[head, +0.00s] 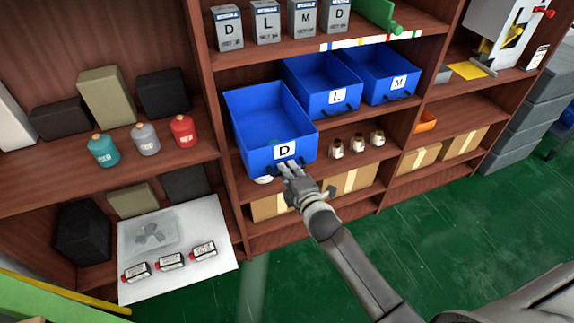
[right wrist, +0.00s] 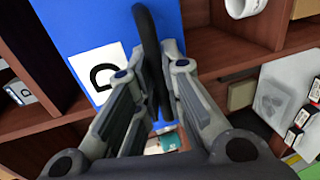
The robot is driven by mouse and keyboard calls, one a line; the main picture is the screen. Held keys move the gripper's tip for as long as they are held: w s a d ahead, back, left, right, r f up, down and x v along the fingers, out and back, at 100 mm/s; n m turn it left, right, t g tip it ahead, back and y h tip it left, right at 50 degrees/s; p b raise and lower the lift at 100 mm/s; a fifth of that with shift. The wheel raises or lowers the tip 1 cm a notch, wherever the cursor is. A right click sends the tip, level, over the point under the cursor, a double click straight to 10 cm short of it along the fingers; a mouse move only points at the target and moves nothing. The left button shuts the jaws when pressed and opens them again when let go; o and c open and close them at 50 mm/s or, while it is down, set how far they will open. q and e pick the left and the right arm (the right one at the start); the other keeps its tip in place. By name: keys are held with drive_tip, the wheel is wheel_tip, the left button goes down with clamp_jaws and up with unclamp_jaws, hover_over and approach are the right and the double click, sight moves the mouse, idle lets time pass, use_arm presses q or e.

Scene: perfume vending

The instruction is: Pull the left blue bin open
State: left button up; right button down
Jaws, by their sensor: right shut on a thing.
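The left blue bin (head: 245,120), marked D, sticks out from the shelf well past the bins beside it. It looks empty inside and tips slightly down at its front. My right gripper (head: 289,170) is at its front, just below the D label. In the right wrist view the fingers (right wrist: 155,75) are shut around the bin's dark handle (right wrist: 148,40), with the blue front (right wrist: 85,22) behind. My left gripper is not in view.
Two more blue bins, L (head: 318,82) and M (head: 376,70), sit farther back to the right. Several small bottles (head: 357,143) and cardboard boxes (head: 352,180) stand near and below. Colored bottles (head: 146,139) stand left of the upright. The green floor (head: 430,220) is clear.

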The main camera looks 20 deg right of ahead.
drive_tip(key=shift+s, duration=0.1)
drive_tip(key=c, duration=1.5)
unclamp_jaws()
drive_tip(key=v, duration=1.2)
drive_tip(key=shift+f, duration=0.1)
